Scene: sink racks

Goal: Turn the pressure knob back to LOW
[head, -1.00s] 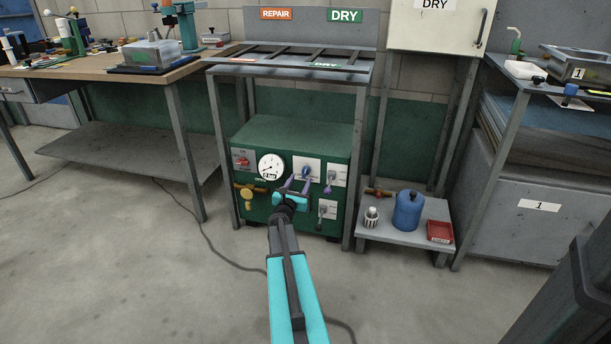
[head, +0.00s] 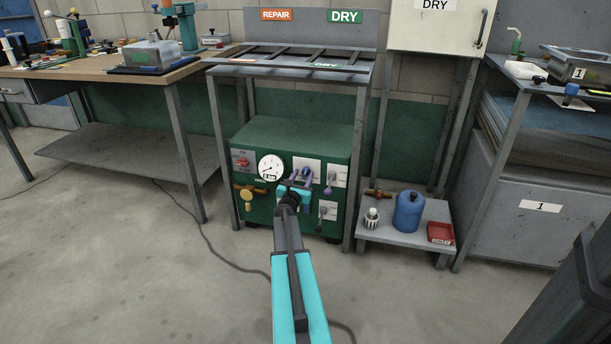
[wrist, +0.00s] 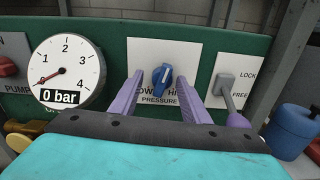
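The blue pressure knob (wrist: 162,79) sits on a white plate marked PRESSURE, with LOW and HIGH lettering partly hidden. Its white pointer mark tilts slightly right of straight up. The knob also shows in the head view (head: 306,172), partly behind my gripper. My gripper (wrist: 160,82) is open, its purple fingers on either side of the knob with gaps visible. In the head view my gripper (head: 297,182) is in front of the green unit (head: 290,135). Whether the fingertips reach around the knob's depth is hard to tell.
The pressure gauge (wrist: 67,71) left of the knob reads 0 bar. A grey LOCK/FREE lever (wrist: 228,88) stands close to the right finger. A red pump switch (wrist: 6,67) is at far left. A blue bottle (head: 408,211) stands on the low shelf at right.

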